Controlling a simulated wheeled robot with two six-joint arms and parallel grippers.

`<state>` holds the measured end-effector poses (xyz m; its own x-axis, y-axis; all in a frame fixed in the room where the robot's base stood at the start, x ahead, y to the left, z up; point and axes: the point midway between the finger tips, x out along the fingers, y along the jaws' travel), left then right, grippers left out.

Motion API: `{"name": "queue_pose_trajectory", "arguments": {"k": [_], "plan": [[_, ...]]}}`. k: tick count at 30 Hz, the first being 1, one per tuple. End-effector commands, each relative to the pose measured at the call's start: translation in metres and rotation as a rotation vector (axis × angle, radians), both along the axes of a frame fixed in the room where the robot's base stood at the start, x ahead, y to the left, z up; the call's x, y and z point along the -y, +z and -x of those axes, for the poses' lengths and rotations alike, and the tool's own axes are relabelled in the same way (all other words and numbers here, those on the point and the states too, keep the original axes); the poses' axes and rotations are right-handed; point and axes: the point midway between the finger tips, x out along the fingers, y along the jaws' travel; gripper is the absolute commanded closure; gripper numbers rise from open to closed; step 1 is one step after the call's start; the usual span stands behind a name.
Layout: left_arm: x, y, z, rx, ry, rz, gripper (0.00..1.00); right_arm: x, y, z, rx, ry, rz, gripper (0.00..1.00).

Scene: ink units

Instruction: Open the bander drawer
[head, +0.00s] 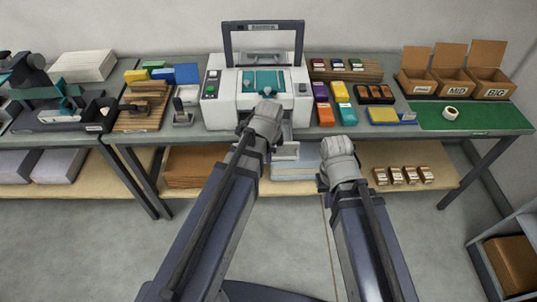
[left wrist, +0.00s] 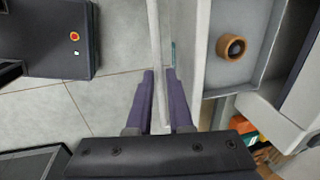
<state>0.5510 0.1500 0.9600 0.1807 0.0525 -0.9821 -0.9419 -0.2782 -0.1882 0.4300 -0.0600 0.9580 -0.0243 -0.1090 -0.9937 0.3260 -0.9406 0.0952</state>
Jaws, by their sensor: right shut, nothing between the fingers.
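The bander (head: 252,98) is a white machine with a raised dark-framed guard, teal parts and buttons on its left front, on the middle bench. Its drawer (head: 287,152) stands out from the front, pulled open. In the left wrist view, the open drawer (left wrist: 262,76) shows a grey inside with a brown roll (left wrist: 231,47) in it. My left gripper (head: 272,140) is at the drawer front; its purple fingers (left wrist: 161,88) are shut on the thin white handle strip (left wrist: 160,40). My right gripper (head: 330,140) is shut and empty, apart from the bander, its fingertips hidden.
Orange, yellow and purple boxes (head: 322,105) stand right of the bander. A green mat (head: 480,118) with a tape roll (head: 450,112) and open cartons (head: 450,80) are further right. A stamp stand (head: 182,112) is at left. The lower shelf holds stacks and small boxes (head: 403,175).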

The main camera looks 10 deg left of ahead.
Motion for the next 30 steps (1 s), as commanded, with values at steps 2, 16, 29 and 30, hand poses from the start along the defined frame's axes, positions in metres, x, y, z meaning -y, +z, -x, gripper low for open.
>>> {"name": "queue_pose_trajectory", "arguments": {"k": [2,16,29,30], "plan": [[0.000,0.000,0.000,0.000,0.000,0.000,0.71,0.000,0.000,0.000,0.000,0.000,0.000,1.00],[0.000,0.002,0.000,0.000,0.000,-0.001,0.55,0.000,0.002,0.000,0.000,0.000,0.000,1.00],[0.002,0.043,0.007,0.000,-0.001,-0.001,0.55,0.000,0.043,0.000,0.000,0.001,0.000,1.00],[0.002,0.048,0.008,0.000,-0.001,-0.001,0.55,0.000,0.048,0.000,0.000,0.001,0.000,1.00]]}}
